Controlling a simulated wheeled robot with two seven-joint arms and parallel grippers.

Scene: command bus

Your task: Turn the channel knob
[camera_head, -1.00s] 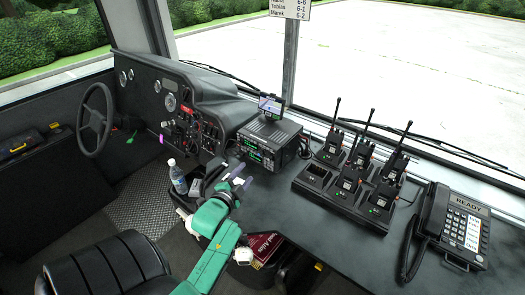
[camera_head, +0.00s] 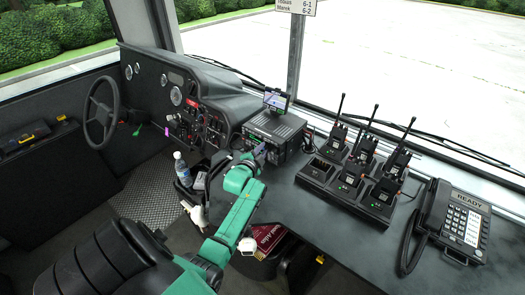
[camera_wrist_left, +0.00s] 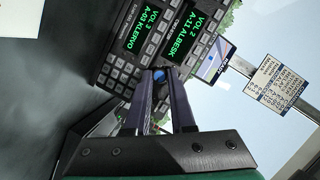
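The radio (camera_head: 272,132) stands on the dark console, with green displays. In the left wrist view, its front panel (camera_wrist_left: 118,62) shows two displays reading "VOL 2 A-11 ALBESK" and "VOL 3 A-03 KLERVO". My left gripper (camera_head: 260,150) is at the radio's front. In the left wrist view, the purple fingers of my left gripper (camera_wrist_left: 160,82) stand apart, with the knob seen between their tips. I cannot tell whether they touch it. My right gripper is not in view.
A charger (camera_head: 318,172) with several handheld radios and a desk phone (camera_head: 458,220) are to the right. A water bottle (camera_head: 182,170) and the steering wheel (camera_head: 100,117) are left.

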